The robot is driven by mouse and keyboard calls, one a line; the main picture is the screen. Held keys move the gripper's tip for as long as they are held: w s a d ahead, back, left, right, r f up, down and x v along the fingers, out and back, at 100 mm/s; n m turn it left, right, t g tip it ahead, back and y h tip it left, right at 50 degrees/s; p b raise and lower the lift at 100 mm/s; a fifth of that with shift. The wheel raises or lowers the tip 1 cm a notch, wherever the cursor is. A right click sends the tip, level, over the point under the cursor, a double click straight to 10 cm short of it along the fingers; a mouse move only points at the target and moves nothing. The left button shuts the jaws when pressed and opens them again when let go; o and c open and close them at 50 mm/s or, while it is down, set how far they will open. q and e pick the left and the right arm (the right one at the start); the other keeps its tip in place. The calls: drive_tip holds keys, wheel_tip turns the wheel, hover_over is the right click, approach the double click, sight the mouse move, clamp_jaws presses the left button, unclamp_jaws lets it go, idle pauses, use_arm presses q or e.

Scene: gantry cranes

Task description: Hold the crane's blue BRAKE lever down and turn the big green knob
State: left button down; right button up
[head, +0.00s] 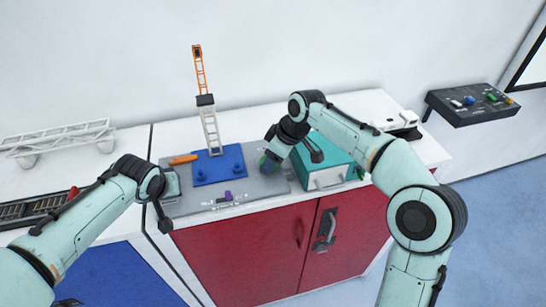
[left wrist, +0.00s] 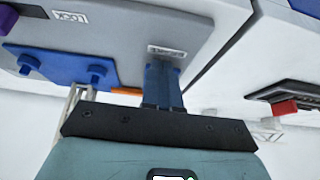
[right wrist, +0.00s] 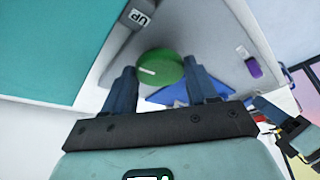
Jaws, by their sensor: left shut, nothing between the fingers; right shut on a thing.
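The big green knob (right wrist: 160,66) has a white mark and sits between the fingers of my right gripper (right wrist: 164,88), which is shut on it. In the head view my right gripper (head: 270,155) covers most of the knob. My left gripper (head: 168,200) is shut and empty at the left front of the grey panel (head: 255,187). In the left wrist view its closed fingertips (left wrist: 163,70) are right by a small white label (left wrist: 172,52). The blue BRAKE lever cannot be made out; the fingers may hide it. The crane (head: 210,130) stands upright on a blue plate (head: 215,166).
A purple piece (head: 228,196) is at the panel's front and an orange piece (head: 183,159) at its back left. A teal box (head: 328,163) stands right of the knob. A black rail (head: 25,209) with a red part lies left. Red cabinet doors (head: 240,250) are below.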

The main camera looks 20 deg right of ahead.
drive_tip(key=m, duration=0.1)
drive_tip(key=m+h, duration=0.1)
drive_tip(key=m, duration=0.1)
drive_tip(key=shift+s+a+m+t, duration=0.15)
drive_tip(key=shift+m+t, duration=0.15)
drive_tip(key=shift+t, duration=0.1)
drive_tip(key=shift+a+m+h, duration=0.1)
drive_tip(key=shift+m+h, duration=0.5)
drive_tip(key=shift+m, duration=0.9)
drive_tip(key=o, duration=1.1)
drive_tip(key=shift+c, duration=0.2)
drive_tip(key=shift+t, duration=0.3)
drive_tip(key=v, duration=1.2)
